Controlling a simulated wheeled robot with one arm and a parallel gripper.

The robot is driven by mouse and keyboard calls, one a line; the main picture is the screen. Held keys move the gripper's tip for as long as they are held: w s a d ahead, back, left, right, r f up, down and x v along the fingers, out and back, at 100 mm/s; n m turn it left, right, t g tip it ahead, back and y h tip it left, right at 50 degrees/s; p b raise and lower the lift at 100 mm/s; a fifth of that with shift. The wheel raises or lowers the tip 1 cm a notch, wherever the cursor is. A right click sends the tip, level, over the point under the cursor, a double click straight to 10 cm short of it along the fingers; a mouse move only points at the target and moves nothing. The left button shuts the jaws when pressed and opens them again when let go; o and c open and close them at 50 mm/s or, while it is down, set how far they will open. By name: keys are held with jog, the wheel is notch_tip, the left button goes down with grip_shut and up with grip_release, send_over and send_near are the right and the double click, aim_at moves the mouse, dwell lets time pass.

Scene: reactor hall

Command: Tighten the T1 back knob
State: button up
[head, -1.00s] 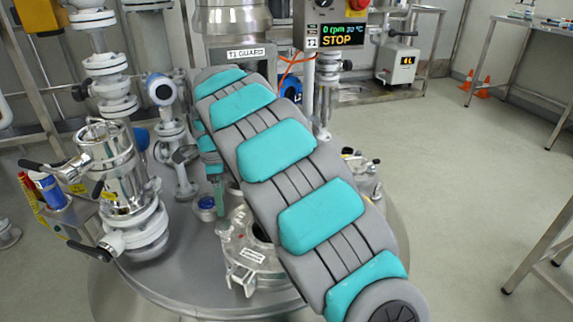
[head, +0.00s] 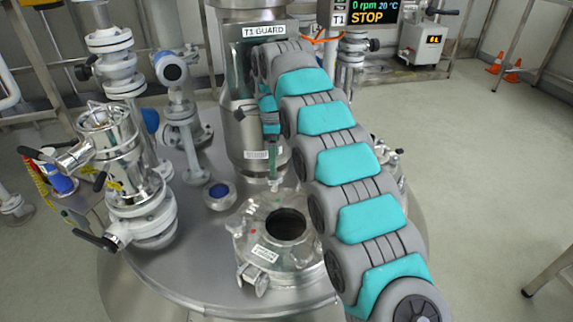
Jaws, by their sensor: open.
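The T1 vessel lid (head: 180,280) carries a round metal port (head: 250,238) with a dark open hole (head: 287,224) and a small label on its front. I cannot make out the T1 back knob; the far side of the port is partly behind my arm and gripper. My arm reaches up from the lower right and bends down at its far end. My gripper (head: 273,178) points down just behind the port, in front of the steel column. Its fingertips are small here, and no held object shows. I cannot tell whether it touches anything.
A column with a T1 GUARD label (head: 264,31) stands behind the gripper. A blue-capped fitting (head: 219,195) and a pipe with a blue gauge (head: 170,68) stand left of it. A metal valve assembly (head: 125,165) is further left. The control display (head: 362,12) reads STOP.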

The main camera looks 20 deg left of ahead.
aim_at(274, 178)
jog(key=shift+s+f, duration=0.1)
jog(key=shift+f, duration=0.85)
jog(key=n, duration=1.1)
jog(key=shift+n, duration=0.3)
jog(key=n, duration=1.2)
jog(key=shift+f+n+b, duration=0.2)
jog(key=shift+n+b, duration=0.25)
jog(key=shift+n, duration=0.35)
jog(key=shift+n+b, duration=0.45)
jog(key=shift+n, duration=0.15)
jog(key=shift+r+n, duration=0.15)
jog(key=shift+n, duration=0.45)
jog(key=n, duration=0.2)
jog(key=shift+n, duration=0.4)
jog(key=n, duration=0.2)
jog(key=shift+r+n+p, duration=0.3)
jog(key=shift+n+p, duration=0.05)
jog(key=shift+n, duration=0.05)
jog(key=n+p, duration=0.1)
jog(key=n, duration=0.1)
jog(key=shift+n, duration=0.4)
jog(key=shift+f+n, duration=0.2)
jog(key=shift+n, duration=0.5)
jog(key=n, duration=0.3)
jog(key=shift+n, duration=0.3)
jog(key=n, duration=0.6)
jog(key=shift+n, duration=0.7)
notch_tip(274, 178, down, 6)
jog(key=b, duration=0.3)
jog(key=shift+b, duration=0.3)
